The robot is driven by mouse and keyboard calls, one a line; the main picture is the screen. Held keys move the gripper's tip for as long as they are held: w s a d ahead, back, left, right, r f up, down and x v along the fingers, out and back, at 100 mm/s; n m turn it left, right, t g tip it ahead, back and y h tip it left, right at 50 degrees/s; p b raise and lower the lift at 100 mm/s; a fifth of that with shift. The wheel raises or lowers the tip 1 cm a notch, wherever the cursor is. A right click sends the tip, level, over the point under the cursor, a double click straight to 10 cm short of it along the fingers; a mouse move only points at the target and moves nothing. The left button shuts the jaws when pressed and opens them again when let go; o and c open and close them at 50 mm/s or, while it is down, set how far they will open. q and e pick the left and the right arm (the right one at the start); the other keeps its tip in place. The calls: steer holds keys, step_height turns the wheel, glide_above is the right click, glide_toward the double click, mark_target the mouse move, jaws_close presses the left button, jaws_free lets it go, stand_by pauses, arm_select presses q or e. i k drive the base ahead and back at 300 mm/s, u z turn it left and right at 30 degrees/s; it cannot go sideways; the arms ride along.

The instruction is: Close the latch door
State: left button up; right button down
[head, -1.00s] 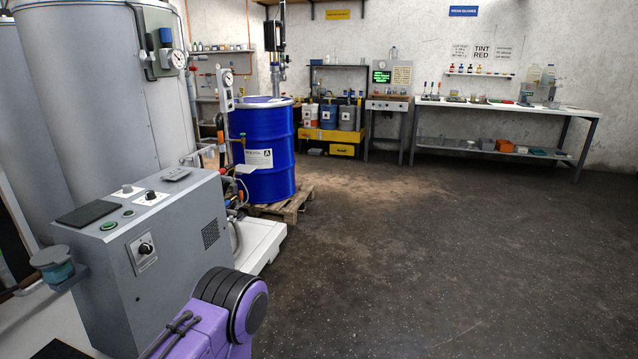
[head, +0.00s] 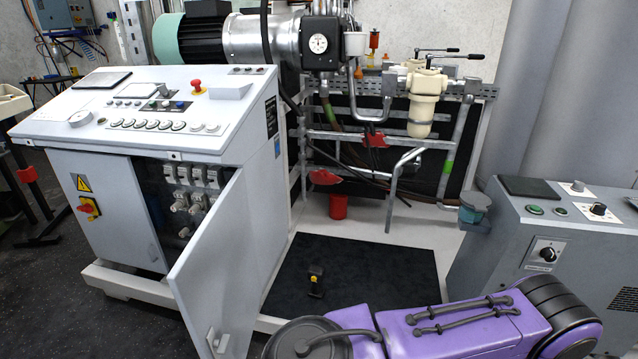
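The latch door (head: 218,262) is a light grey panel on the front of the control console (head: 180,118). It stands open, swung outward toward me. A small latch or handle (head: 216,341) shows near its lower free edge. Behind the door, the open cabinet (head: 190,200) shows several white switches and dark fittings. The door hides part of the cabinet's lower right. A purple and black link of my arm crosses the bottom right of the head view. Neither of my grippers shows, so I cannot see whether they are open or shut.
A black mat (head: 362,272) lies right of the console, with a small black and yellow object (head: 315,281) on it. Pipes, red valves and a red cup (head: 339,206) stand behind. A grey control box (head: 560,235) is at right. Dark floor (head: 75,322) is clear at lower left.

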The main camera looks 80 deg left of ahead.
mark_target(214, 284)
steer(key=u, duration=3.4)
steer(key=i, duration=0.5)
steer(key=u, duration=1.05)
steer(key=k, duration=0.9)
steer(key=z, duration=1.4)
steer(key=i, duration=0.5)
steer(key=u, duration=0.1)
